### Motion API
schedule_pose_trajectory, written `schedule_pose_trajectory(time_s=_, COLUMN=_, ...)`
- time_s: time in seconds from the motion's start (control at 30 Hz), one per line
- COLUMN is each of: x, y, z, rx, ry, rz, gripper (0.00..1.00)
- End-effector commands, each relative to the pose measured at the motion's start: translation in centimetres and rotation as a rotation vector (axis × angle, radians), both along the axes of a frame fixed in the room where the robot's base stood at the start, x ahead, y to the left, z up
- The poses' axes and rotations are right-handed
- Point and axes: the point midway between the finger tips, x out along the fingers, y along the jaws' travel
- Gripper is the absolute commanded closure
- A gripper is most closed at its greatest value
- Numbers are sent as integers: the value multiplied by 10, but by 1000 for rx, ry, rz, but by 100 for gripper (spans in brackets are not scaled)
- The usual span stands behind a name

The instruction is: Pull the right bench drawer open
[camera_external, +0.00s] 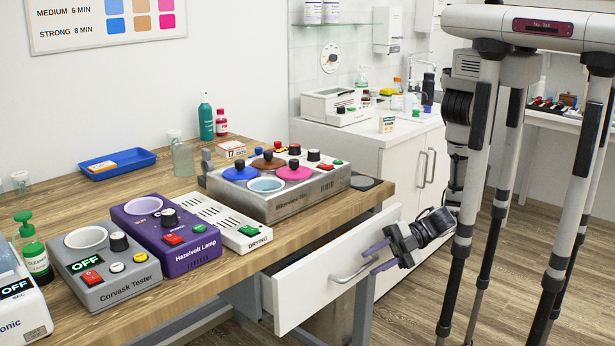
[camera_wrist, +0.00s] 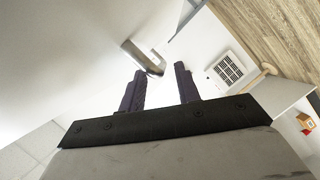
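The right bench drawer (camera_external: 300,297) has a white front and stands partly out from under the wooden bench; its dark inside shows behind the front. A curved metal handle (camera_external: 350,274) sits on the drawer front and also shows in the wrist view (camera_wrist: 142,57). My gripper (camera_external: 368,263) is at the right end of the handle, with its two purple fingers apart. In the wrist view my fingers (camera_wrist: 158,78) are spread, and the handle's near end appears between the fingertips or just beyond them; I cannot tell whether it touches them.
The bench top (camera_external: 140,300) carries a grey tester (camera_external: 105,270), a purple lamp unit (camera_external: 165,235), a white drying rack (camera_external: 222,222) and a steel warmer with several lids (camera_external: 285,205). A white cabinet (camera_external: 405,165) stands behind. Wooden floor (camera_external: 400,320) is clear in front of the drawer.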

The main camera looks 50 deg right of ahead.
Motion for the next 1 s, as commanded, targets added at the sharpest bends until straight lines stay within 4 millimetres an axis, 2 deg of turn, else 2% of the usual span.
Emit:
schedule_pose_trajectory(time_s=0.1, x=-8, y=-25, z=2, rx=-1, ry=4, rz=0, gripper=67)
schedule_pose_trajectory(time_s=0.2, x=-7, y=-23, z=30, rx=9, ry=2, rz=-2, gripper=67)
schedule_pose_trajectory(time_s=0.43, x=-7, y=-23, z=66, rx=3, ry=1, rz=-1, gripper=67)
schedule_pose_trajectory(time_s=0.6, x=-8, y=-24, z=75, rx=1, ry=0, rz=-1, gripper=67)
schedule_pose_trajectory(time_s=0.83, x=-8, y=-24, z=76, rx=0, ry=0, rz=0, gripper=67)
schedule_pose_trajectory(time_s=0.93, x=-9, y=-21, z=75, rx=5, ry=2, rz=5, gripper=79)
schedule_pose_trajectory(time_s=1.0, x=-16, y=-11, z=73, rx=26, ry=9, rz=22, gripper=88)
